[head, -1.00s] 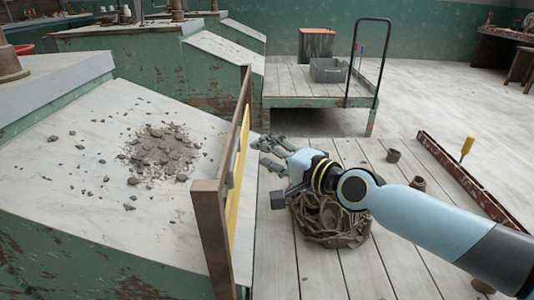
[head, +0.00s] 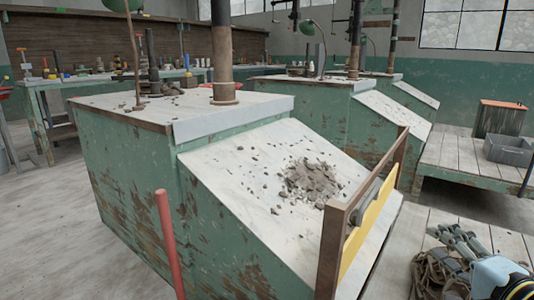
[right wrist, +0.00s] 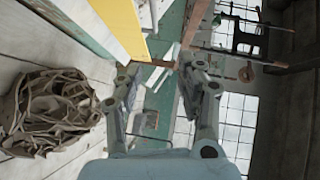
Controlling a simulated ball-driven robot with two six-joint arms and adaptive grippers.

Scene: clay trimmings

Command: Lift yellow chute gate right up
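The yellow chute gate (head: 362,236) sits low in its brown wooden frame (head: 332,250) across the lower end of the sloping chute (head: 240,170). A grey handle (head: 368,202) is on its upper part. In the right wrist view the yellow panel (right wrist: 122,24) shows at the top. Clay trimmings (head: 310,182) lie heaped on the slope behind the gate. My right gripper (head: 452,238) is at the lower right of the head view, right of the gate and apart from it. Its fingers (right wrist: 158,75) are spread with nothing held between them. My left gripper is out of view.
A bundle of brown clay strips (right wrist: 50,110) lies on the planks below my right gripper; it shows partly in the head view (head: 432,275). A red post (head: 168,240) stands before the green bench. A grey bin (head: 506,150) stands on the low platform (head: 455,158) behind.

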